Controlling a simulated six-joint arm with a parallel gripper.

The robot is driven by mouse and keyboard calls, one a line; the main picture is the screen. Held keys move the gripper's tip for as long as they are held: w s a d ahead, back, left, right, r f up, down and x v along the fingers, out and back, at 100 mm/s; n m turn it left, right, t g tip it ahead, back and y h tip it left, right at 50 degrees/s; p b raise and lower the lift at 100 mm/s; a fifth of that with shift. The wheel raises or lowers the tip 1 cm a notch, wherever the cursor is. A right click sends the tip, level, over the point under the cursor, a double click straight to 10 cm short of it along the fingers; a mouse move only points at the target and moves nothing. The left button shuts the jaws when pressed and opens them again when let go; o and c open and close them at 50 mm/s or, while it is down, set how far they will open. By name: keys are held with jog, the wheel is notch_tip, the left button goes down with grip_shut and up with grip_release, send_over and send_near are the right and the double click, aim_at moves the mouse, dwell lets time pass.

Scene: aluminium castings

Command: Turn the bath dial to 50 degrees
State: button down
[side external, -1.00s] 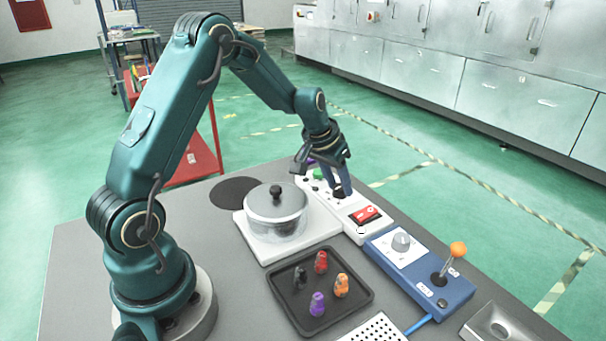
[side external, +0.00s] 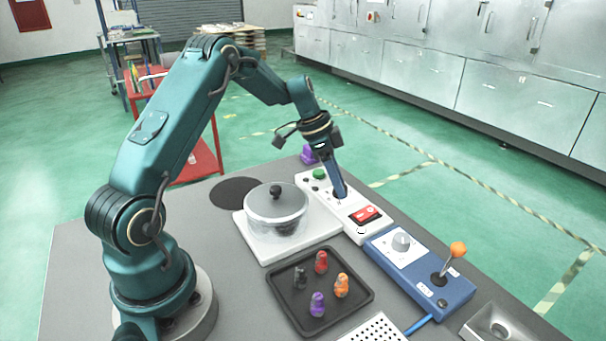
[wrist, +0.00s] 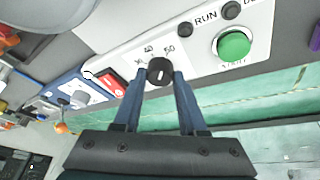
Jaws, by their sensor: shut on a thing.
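The bath dial (wrist: 159,70) is a small black knob on a white control panel (wrist: 122,47), with the marks 30, 40 and 50 printed around it. My gripper (wrist: 160,74) has its two blue fingers on either side of the knob, shut on it. Where the dial's pointer stands is too small to tell. In the side view my gripper (side external: 341,194) reaches down to the panel, with one finger hiding the other and most of the dial.
A green start button (wrist: 234,44) and a red rocker switch (wrist: 111,82) flank the dial. A lidded pot (side external: 275,212) stands close by. A blue joystick box (side external: 425,270) and a black tray (side external: 320,290) with several small figures lie nearer the front.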

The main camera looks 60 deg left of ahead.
jog(key=shift+a+f+m+g, duration=0.1)
jog(key=shift+m+g, duration=0.2)
jog(key=shift+m, duration=0.5)
jog(key=shift+c, duration=2.3)
grip_release()
jog(key=shift+v, duration=2.6)
